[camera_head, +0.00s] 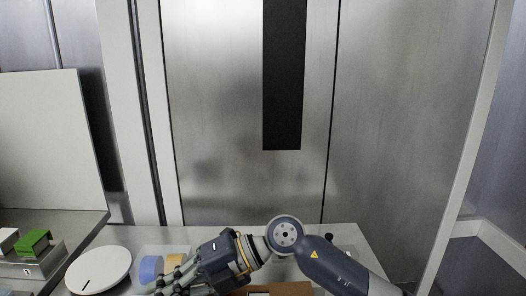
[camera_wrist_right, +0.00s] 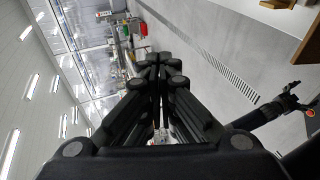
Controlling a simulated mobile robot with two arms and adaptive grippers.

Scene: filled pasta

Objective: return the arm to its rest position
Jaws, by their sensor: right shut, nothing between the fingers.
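My right arm comes in from the bottom right in the head view and bends left. Its right gripper (camera_head: 172,283) points left and downward over the lower part of the picture, in front of the worktop items. The lower part of the gripper is cut off by the picture's edge. In the right wrist view the black fingers of the right gripper (camera_wrist_right: 158,62) are together, with nothing seen held between them. My left gripper and arm are not in view.
A worktop (camera_head: 352,236) carries a round white disc (camera_head: 98,270), a blue item (camera_head: 151,268), a yellow item (camera_head: 174,262) and a brown box (camera_head: 285,289). A metal wall (camera_head: 230,120) rises behind. The wrist view shows open floor (camera_wrist_right: 225,55).

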